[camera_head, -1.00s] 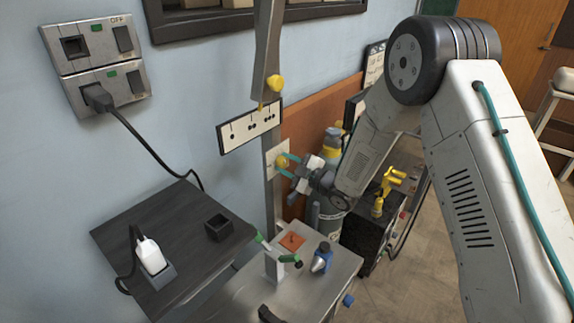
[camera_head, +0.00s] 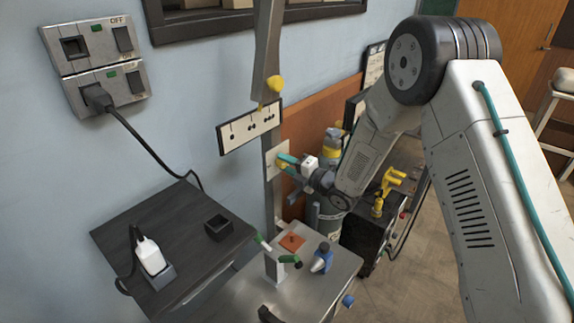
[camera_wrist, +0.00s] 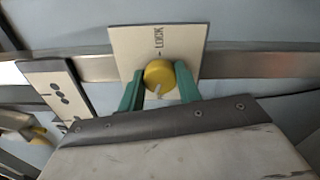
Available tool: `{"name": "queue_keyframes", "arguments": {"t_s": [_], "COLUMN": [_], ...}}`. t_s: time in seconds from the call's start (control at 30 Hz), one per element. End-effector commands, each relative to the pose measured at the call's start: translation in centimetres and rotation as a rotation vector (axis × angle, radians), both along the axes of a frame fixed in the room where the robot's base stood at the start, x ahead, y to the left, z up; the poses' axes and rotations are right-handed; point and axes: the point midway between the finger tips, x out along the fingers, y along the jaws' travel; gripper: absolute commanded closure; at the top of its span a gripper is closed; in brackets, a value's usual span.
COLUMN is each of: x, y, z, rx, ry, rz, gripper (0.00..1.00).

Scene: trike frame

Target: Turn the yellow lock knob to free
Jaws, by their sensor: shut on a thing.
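The yellow lock knob (camera_wrist: 159,75) sits on a pale plate (camera_wrist: 183,42) marked LOCK. A pale pointer line on the knob faces toward the bottom of the wrist view, away from the printed LOCK mark. My gripper (camera_wrist: 160,88) has its two green fingers on either side of the knob, shut on it. In the head view my gripper (camera_head: 284,162) is at the plate on the metal post, and its fingers mostly hide the knob there.
A white card with black dots (camera_head: 249,128) is left of the post. Another yellow knob (camera_head: 275,83) is higher up. A metal cart (camera_head: 230,298) with small tools stands below. A grey gas cylinder (camera_head: 328,219) and a black machine (camera_head: 367,235) stand close under my arm.

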Motion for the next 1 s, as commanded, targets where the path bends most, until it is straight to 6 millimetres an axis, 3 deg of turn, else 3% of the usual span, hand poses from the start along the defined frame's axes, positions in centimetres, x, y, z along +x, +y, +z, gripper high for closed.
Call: {"name": "queue_keyframes", "arguments": {"t_s": [0.5,1.0], "x": [-0.11,-0.12], "y": [-0.04,-0.04], "z": [-0.12,-0.16], "rx": [-0.210,-0.252], "ry": [-0.265,-0.317], "rz": [0.000,0.000], "gripper": [0.89,0.89]}}
